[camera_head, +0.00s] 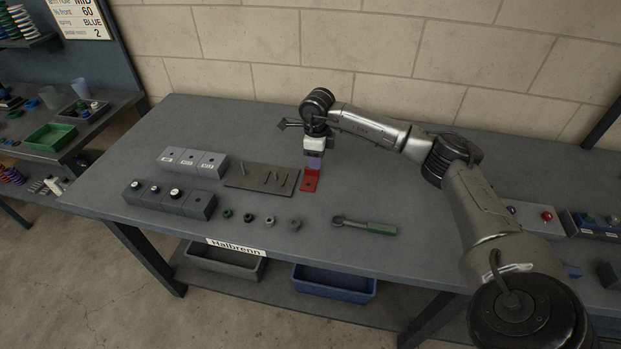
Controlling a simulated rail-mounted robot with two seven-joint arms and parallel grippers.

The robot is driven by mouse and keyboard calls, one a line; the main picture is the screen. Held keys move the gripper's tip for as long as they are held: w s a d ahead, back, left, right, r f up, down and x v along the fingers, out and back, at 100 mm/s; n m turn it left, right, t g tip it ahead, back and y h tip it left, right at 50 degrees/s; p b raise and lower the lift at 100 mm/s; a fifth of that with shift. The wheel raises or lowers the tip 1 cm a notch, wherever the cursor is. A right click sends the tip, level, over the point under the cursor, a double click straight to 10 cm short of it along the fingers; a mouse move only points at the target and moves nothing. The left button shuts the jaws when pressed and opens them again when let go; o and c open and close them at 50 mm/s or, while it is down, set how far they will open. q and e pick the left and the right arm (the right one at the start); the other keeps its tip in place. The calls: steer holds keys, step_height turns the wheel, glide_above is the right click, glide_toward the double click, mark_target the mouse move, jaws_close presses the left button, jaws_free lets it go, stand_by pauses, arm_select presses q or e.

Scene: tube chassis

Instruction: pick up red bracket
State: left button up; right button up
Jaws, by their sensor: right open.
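The red bracket (309,185) sits on the grey workbench, just right of a dark flat plate. Its lower flat part with a hole shows, and its upper part is partly hidden by my right gripper (314,162). My right arm comes in from the right and the gripper points down directly over the bracket. The gripper is open, with its fingers at the bracket's upper part; whether they touch it cannot be told. My left gripper is not in view.
The dark plate (262,178) holds pins. Grey blocks (169,197) stand to its left. Several small round parts (249,217) and a green-handled ratchet (365,226) lie in front. A brick wall (260,45) stands behind. The back left of the bench is clear.

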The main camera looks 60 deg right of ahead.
mark_target(310, 178)
steer(key=f, duration=0.1)
steer(key=f+b, duration=0.1)
steer(key=f, duration=0.2)
steer(key=shift+s+a+f, duration=0.1)
steer(key=shift+s+f, duration=0.15)
steer(key=shift+f, duration=0.05)
jaws_close()
